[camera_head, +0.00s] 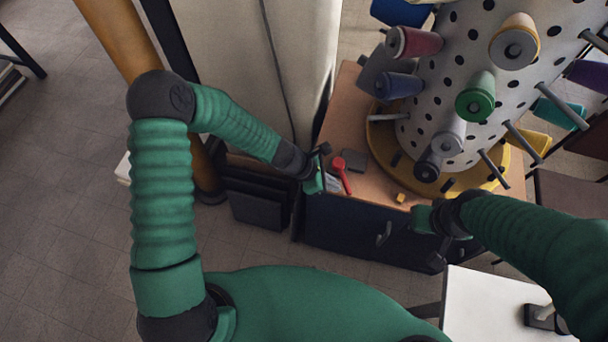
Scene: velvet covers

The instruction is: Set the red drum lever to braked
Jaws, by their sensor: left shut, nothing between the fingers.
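The red drum lever (342,173) shows at the left end of the wooden worktop, with a round head and a thin arm slanting toward the front edge. The perforated pale drum (478,62) stands to its right on a yellow round base (455,187). My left gripper (321,168) is shut and empty, just left of the lever; I cannot tell whether it touches it. My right gripper (430,225) is at the front edge of the worktop, right of the lever; its fingers are too unclear to tell if they are open. No braked marking can be read.
Several thread spools, such as a green one (475,97), stick out from the drum on pegs. A small grey block (354,160) and a yellow block (400,198) lie on the worktop. A dark cabinet front (345,228) drops below it. A white surface (490,305) is at lower right.

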